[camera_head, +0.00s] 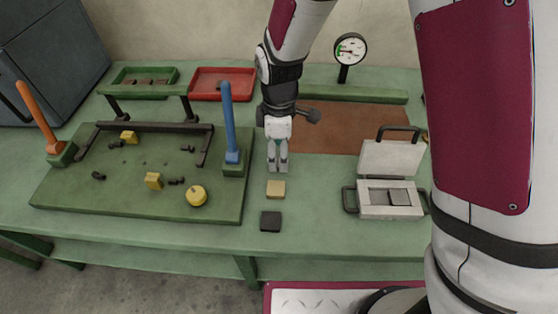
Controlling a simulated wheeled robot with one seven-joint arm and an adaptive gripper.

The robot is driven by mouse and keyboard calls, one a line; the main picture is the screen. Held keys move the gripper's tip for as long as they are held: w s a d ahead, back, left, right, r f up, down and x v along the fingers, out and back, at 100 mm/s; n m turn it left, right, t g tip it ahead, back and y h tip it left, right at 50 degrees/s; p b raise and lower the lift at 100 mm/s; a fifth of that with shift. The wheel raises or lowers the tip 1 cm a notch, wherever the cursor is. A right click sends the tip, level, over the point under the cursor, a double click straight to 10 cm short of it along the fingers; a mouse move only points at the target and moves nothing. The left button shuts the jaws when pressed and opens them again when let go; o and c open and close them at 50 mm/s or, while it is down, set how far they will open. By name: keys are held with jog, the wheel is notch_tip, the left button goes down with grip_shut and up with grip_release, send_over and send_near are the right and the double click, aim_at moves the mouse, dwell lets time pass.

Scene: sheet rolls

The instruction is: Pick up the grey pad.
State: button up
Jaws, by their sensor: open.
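A dark grey, nearly black, square pad (270,221) lies flat near the front edge of the green table. A tan square pad (276,189) lies just behind it. A mid-grey square (399,197) lies in the right part of the open pale case (376,212) on the right; I cannot tell whether it is a loose pad. My gripper (278,170) points down just behind and above the tan pad, apart from both loose pads. It is open, its fingers close together in this view, with nothing seen between them.
A green board (150,206) with a blue lever (230,120), an orange lever (40,118) and yellow pieces fills the left. A red tray (221,71), a green tray (120,76), a brown mat (345,125) and a dial gauge (350,48) stand behind. Table between board and case is mostly clear.

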jog(key=shift+f, duration=1.35)
jog(key=c, duration=1.1)
jog(key=shift+o, duration=0.2)
jog(key=shift+r, duration=0.15)
notch_tip(320, 180, up, 4)
jog(key=shift+f, duration=0.25)
jog(key=s+d, duration=0.2)
jog(key=s, duration=0.2)
jog(key=s+d+r, duration=0.1)
jog(key=s+d, duration=0.2)
jog(key=s, duration=0.2)
jog(key=s+d+p, duration=0.1)
jog(key=s+d, duration=0.1)
jog(key=s, duration=0.3)
jog(key=shift+s+d+r, duration=0.1)
jog(key=shift+d+r, duration=0.05)
jog(key=shift+d, duration=0.05)
